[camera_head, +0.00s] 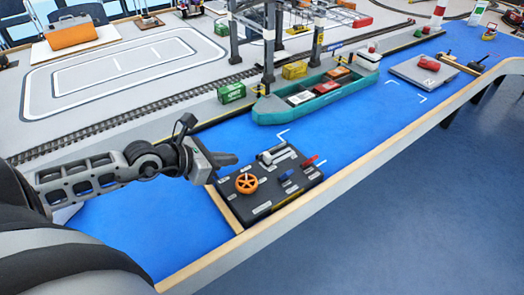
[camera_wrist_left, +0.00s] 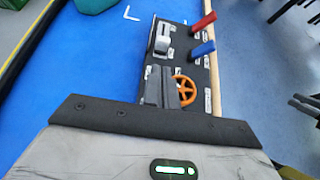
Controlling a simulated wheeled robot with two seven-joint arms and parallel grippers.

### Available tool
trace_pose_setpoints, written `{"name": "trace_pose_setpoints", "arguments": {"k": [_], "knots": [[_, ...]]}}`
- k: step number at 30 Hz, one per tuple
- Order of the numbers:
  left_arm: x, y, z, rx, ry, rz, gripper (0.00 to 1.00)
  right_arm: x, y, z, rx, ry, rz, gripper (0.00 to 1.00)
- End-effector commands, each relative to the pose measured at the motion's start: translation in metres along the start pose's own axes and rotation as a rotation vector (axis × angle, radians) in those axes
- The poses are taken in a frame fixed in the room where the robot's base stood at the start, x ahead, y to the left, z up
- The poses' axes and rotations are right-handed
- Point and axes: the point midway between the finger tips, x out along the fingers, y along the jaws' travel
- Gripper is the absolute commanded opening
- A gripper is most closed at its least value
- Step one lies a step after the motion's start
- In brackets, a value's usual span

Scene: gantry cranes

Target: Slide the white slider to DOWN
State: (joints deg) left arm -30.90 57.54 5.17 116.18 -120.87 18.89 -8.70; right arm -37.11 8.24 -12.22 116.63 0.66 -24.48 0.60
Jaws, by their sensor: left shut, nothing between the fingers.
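The dark control panel (camera_head: 262,200) lies on the blue surface near the wooden edge; it also shows in the left wrist view (camera_wrist_left: 187,68). A white-grey slider-like control (camera_head: 278,154) sits at its far side and shows in the wrist view (camera_wrist_left: 163,42). Its exact setting and labels are too small to read. My left gripper (camera_head: 234,159) is shut and empty, just above the panel's left side. In the wrist view its fingertips (camera_wrist_left: 160,72) lie short of the white control, apart from it in the picture. My right gripper is not in view.
The panel also bears an orange handwheel (camera_head: 246,183), a blue lever (camera_head: 286,174) and a red lever (camera_head: 310,160). A teal ship (camera_head: 318,101) with containers lies behind. Crane legs (camera_head: 269,55) stand farther back.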

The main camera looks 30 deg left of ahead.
Motion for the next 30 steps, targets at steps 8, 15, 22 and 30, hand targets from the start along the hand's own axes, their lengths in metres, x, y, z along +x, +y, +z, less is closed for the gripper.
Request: {"name": "trace_pose_setpoints", "arguments": {"k": [8, 15, 22, 30], "knots": [[0.037, 0.001, 0.001, -0.002, -0.006, 0.001, 0.00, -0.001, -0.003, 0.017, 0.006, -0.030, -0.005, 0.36], [0.072, 0.000, 0.002, -0.001, -0.004, -0.001, 0.00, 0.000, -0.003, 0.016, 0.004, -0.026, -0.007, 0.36], [0.091, -0.001, 0.001, -0.002, -0.002, -0.001, 0.00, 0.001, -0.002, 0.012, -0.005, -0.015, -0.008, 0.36], [0.093, -0.001, 0.001, 0.000, -0.001, -0.001, 0.00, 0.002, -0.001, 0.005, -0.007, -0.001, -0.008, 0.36]]}}
